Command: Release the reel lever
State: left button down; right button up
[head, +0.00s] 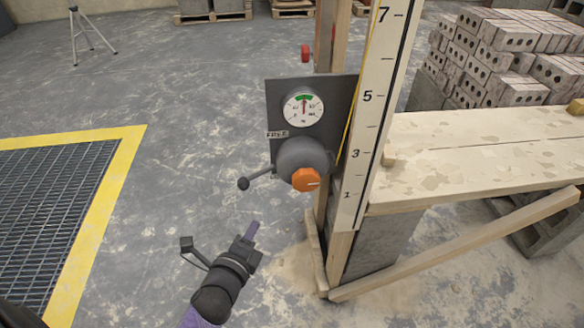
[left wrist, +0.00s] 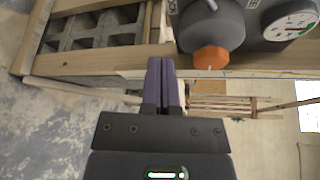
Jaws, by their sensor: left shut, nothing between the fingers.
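The reel (head: 300,155) is a round dark grey housing on a dark panel (head: 340,95) fixed to a wooden post. An orange knob (head: 306,180) sits on the reel's front. A dial (head: 303,107) above has its needle pointing up at a green band. My left gripper (head: 252,230) is shut and empty, below the lever and apart from it. In the left wrist view its fingers (left wrist: 162,85) are together, below the orange knob (left wrist: 211,57). My right gripper is not in view.
A marked scale board (head: 374,115) and a yellow line stand right of the panel. A plank platform (head: 480,155) with a slanting brace (head: 450,245) is at right, with stacked bricks (head: 500,60) behind. A yellow-edged floor grating (head: 50,190) lies at left. The floor between is clear.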

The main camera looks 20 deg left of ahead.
aim_at(257, 176)
pick_arm(q)
jog(key=b+x, duration=0.4)
jog(key=x, duration=0.6)
jog(key=a+r, duration=0.1)
jog(key=s+a+r, duration=0.1)
jog(key=a, duration=0.1)
jog(key=shift+a+r+p, duration=0.15)
jog(key=shift+a+p, duration=0.05)
jog(key=shift+p, duration=0.2)
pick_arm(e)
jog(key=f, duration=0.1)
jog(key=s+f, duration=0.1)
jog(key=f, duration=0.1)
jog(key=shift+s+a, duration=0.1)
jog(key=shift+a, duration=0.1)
pick_arm(q)
jog(key=shift+s+a+r+m+p, duration=0.15)
jog(key=shift+r+m+p, duration=0.1)
jog(key=shift+m+p, duration=0.25)
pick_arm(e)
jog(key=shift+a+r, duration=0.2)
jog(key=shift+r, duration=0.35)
